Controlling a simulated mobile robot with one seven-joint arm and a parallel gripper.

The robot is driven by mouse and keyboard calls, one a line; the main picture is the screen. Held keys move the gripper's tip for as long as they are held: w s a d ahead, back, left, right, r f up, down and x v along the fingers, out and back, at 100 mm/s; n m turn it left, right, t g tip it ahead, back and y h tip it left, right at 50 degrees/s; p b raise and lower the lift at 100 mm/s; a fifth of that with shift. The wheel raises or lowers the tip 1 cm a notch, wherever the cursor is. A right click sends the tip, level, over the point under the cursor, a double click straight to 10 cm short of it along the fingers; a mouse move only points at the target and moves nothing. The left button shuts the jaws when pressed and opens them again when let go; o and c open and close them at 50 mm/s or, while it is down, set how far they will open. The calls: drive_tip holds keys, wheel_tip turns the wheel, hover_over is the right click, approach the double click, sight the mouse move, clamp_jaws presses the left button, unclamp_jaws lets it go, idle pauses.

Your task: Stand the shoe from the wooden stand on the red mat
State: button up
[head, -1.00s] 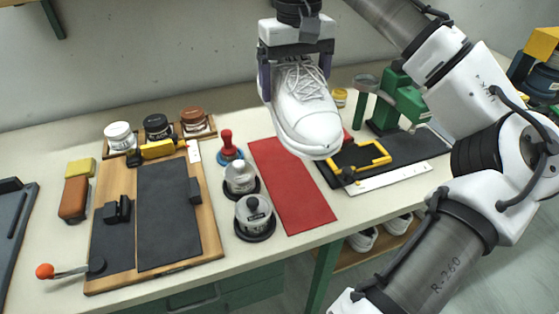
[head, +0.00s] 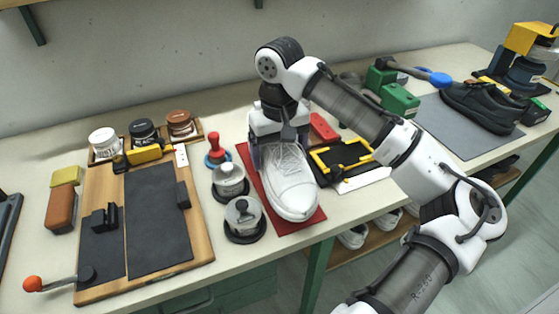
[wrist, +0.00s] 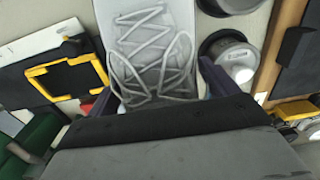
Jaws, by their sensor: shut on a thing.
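A white lace-up shoe (head: 292,190) is upright over the red mat (head: 312,222), toe towards the table's front edge. Its sole looks on or just above the mat; I cannot tell which. My gripper (head: 284,152) is shut on the shoe from above, around its ankle end. In the wrist view the shoe's laces and tongue (wrist: 152,50) lie between the two fingers (wrist: 155,90). The shoe covers most of the mat. I cannot make out a wooden stand for certain.
Two metal-lidded pots (head: 243,218) stand close left of the mat. A yellow frame (head: 342,160) on a dark plate lies close right. A wooden board (head: 203,240) with black pads is further left.

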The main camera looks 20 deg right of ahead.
drive_tip(key=shift+f, duration=1.6)
drive_tip(key=shift+f, duration=0.15)
drive_tip(key=o, duration=1.1)
drive_tip(key=shift+c, duration=0.2)
wheel_tip(320, 180, up, 12)
drive_tip(key=shift+r+b, duration=0.2)
drive_tip(key=shift+b, duration=0.25)
